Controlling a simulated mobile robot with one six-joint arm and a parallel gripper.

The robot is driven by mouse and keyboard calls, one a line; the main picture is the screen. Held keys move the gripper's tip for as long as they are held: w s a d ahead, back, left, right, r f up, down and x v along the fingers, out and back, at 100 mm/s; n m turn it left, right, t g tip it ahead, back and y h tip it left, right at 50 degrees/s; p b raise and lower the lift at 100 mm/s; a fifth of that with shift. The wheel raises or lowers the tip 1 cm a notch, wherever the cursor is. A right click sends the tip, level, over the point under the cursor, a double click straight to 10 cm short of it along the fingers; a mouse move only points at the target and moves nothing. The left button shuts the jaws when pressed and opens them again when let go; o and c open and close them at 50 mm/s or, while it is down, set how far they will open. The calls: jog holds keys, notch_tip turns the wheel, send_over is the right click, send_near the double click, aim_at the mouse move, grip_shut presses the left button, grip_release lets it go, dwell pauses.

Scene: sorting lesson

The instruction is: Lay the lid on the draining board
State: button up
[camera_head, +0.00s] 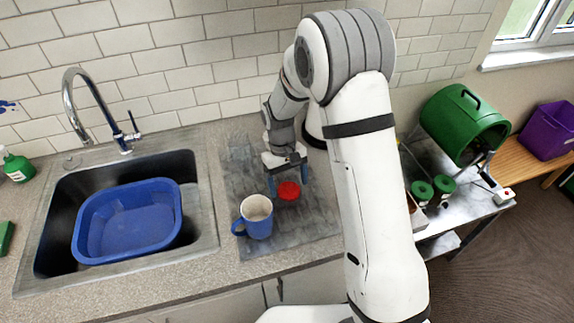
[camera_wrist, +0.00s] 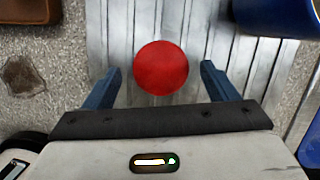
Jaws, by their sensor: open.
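The red round lid (camera_head: 288,191) lies on the grey draining board (camera_head: 245,180), behind and to the right of a blue mug (camera_head: 258,222). In the wrist view the lid (camera_wrist: 161,67) shows as a plain red disc on the board's ridged surface (camera_wrist: 205,25). My gripper (camera_head: 288,180) is at the lid, pointing down. In the wrist view its two blue fingers (camera_wrist: 161,85) are open, one on each side of the lid, with a gap on both sides. The fingers do not touch the lid. How high the fingertips are above the board I cannot tell.
The mug (camera_wrist: 275,15) is close by at the wrist view's upper right. A sink (camera_head: 50,220) with a blue basin (camera_head: 130,222) is left of the board. A steel table with a green drum (camera_head: 455,125) stands at right. The board's front part is clear right of the mug.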

jog(key=b+v, duration=0.2)
jog(key=v, duration=0.9)
jog(key=s+d+r+m+t+y, duration=0.1)
jog(key=s+d+r+m+t, duration=0.15)
jog(key=s+d+r, duration=0.65)
jog(key=s+d+m+t, duration=0.1)
jog(key=s+d+t, duration=0.1)
jog(key=s, duration=0.4)
jog(key=s+d+m+t, duration=0.1)
jog(key=s+d, duration=0.3)
jog(key=s, duration=0.3)
jog(key=shift+s+r+m+t, duration=0.2)
jog(key=shift+s+m+t, duration=0.15)
